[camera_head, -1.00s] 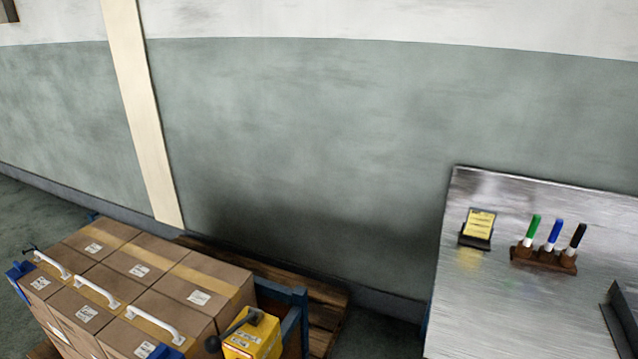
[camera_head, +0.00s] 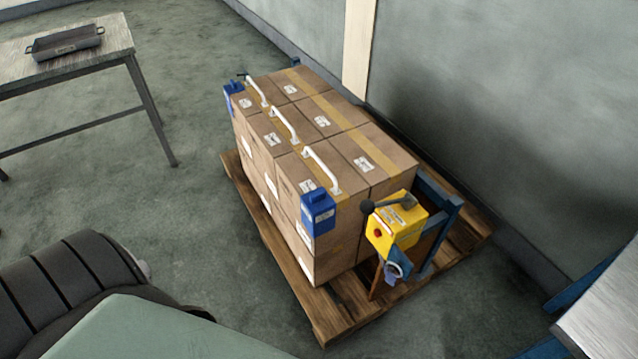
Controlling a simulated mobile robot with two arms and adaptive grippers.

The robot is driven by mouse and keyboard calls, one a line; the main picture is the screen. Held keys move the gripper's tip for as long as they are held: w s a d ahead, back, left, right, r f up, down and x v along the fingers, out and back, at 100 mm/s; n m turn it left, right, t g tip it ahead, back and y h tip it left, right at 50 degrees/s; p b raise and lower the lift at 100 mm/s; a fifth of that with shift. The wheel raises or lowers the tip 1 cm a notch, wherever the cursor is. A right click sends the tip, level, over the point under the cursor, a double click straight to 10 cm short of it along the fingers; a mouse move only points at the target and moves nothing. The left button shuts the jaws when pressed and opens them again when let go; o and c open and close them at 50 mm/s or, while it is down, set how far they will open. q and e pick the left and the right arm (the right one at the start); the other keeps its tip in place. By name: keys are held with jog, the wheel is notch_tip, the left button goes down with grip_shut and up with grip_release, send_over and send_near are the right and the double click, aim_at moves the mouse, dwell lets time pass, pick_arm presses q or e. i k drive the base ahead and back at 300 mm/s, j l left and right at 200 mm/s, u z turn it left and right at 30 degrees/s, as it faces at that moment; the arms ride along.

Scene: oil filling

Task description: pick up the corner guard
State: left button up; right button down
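A stack of brown cartons (camera_head: 292,150) stands on a wooden pallet (camera_head: 335,318). A blue corner piece, which looks like a corner guard (camera_head: 319,216), sits on the near top corner of the stack. A second blue corner piece (camera_head: 233,98) sits on the far left top corner. Several white handles (camera_head: 323,167) lie in a row along the stack's top near its left edge. Neither of my grippers is in view, so I cannot tell their state.
A yellow box with a dark lever (camera_head: 396,230) is mounted on a blue frame (camera_head: 437,232) at the pallet's right end. A table (camera_head: 110,50) with a dark tray (camera_head: 66,42) stands at the upper left. A metal-topped bench (camera_head: 610,320) is at the lower right.

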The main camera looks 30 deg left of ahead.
aim_at(318, 209)
jog(key=u, duration=1.1)
